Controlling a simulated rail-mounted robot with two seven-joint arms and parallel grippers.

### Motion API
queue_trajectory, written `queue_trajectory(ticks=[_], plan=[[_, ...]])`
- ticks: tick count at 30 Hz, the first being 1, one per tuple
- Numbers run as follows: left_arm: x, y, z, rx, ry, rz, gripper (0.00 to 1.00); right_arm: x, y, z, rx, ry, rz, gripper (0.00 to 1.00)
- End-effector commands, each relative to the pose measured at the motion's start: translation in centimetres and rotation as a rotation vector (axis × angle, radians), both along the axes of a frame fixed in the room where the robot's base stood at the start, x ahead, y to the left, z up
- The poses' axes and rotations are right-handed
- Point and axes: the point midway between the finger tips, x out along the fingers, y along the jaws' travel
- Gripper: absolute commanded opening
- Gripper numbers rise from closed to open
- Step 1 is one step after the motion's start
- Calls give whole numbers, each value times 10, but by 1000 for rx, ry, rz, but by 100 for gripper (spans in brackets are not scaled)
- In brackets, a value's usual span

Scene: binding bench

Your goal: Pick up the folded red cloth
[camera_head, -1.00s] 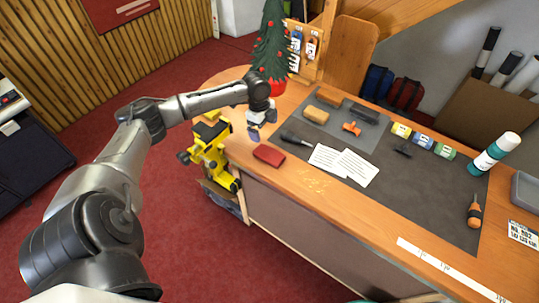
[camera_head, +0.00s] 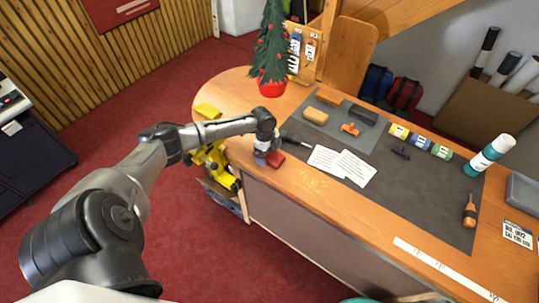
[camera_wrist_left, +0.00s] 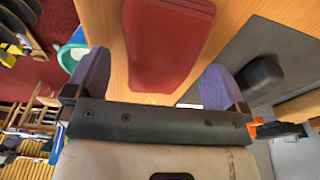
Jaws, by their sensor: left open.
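The folded red cloth (camera_head: 275,158) lies flat on the wooden bench near its front left edge. In the left wrist view the red cloth (camera_wrist_left: 167,45) lies ahead, between the two finger lines. My left gripper (camera_head: 264,157) is at the cloth, just above or beside it, and hides part of it. In the left wrist view the left gripper (camera_wrist_left: 157,80) shows two blue-grey fingers spread wide with nothing between the tips. I cannot tell whether the fingers touch the bench. My right gripper is not in view.
Two white printed sheets (camera_head: 342,163) and a dark-handled brush (camera_head: 296,142) lie right of the cloth. A small Christmas tree in a red pot (camera_head: 271,83) stands behind. A yellow folded item (camera_head: 208,111) is at the bench's left. A grey mat (camera_head: 420,185) covers the middle.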

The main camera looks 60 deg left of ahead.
Motion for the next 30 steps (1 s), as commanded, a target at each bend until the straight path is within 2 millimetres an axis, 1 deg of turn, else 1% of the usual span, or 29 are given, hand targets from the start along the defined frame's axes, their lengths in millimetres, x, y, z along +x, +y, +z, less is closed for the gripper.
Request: queue_trajectory(ticks=[3, 10, 11, 26, 30], plan=[[0, -1, -6, 0, 0, 0, 100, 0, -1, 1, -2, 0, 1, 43], [0, -1, -7, 0, -1, 0, 100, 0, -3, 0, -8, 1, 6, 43], [0, -1, -6, 0, -1, 0, 98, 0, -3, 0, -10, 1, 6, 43], [1, -1, -6, 0, -1, 0, 50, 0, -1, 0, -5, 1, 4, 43], [1, -1, -6, 0, -1, 0, 49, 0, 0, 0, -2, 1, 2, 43]])
